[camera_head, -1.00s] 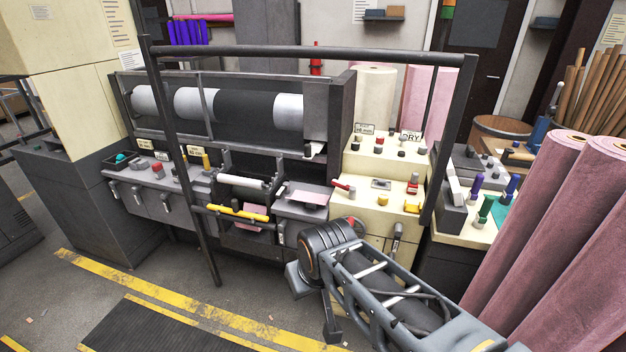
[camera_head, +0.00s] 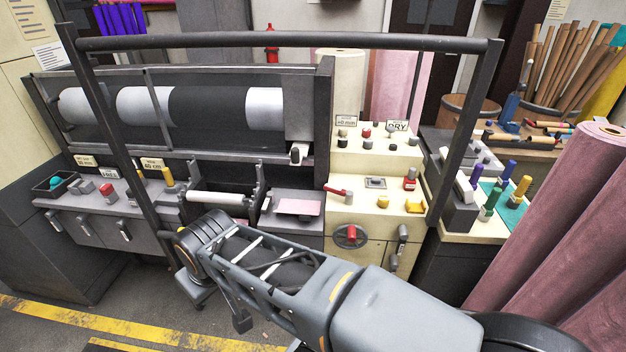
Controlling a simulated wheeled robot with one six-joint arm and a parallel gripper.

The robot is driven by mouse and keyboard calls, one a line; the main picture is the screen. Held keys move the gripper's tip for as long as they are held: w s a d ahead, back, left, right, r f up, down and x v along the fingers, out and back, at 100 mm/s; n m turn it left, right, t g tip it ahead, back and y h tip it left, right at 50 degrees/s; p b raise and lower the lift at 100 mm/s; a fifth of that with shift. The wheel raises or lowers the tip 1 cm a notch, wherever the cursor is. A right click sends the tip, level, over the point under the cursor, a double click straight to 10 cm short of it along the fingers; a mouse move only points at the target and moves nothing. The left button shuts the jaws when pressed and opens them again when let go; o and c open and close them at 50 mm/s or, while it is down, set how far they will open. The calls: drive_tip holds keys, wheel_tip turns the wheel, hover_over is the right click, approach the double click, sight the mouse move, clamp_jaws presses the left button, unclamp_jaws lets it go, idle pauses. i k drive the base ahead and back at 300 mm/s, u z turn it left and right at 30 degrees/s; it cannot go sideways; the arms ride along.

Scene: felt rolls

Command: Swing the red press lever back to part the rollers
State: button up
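A red-handled lever (camera_head: 336,190) lies nearly flat, its red grip pointing left, at the left edge of the cream control cabinet (camera_head: 385,165). I take it for the press lever. A pale roller (camera_head: 220,197) sits between dark brackets left of it; whether it touches another roller cannot be told. My arm crosses the lower middle, its large joint in front of the machine, below and left of the lever. My gripper's fingertips cannot be made out; the arm hides what lies behind it.
A dark rail frame (camera_head: 285,43) stands before the machine, with posts on both sides. A handwheel (camera_head: 350,236) with a red knob is below the lever. Tall pink felt rolls (camera_head: 550,210) stand at the right. Yellow floor lines (camera_head: 120,325) cross the lower left.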

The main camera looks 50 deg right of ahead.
sight(350, 194)
drive_tip(key=z, duration=0.35)
drive_tip(key=i, duration=0.75)
drive_tip(key=z, duration=1.1)
drive_tip(key=i, duration=0.35)
drive_tip(key=z, duration=0.25)
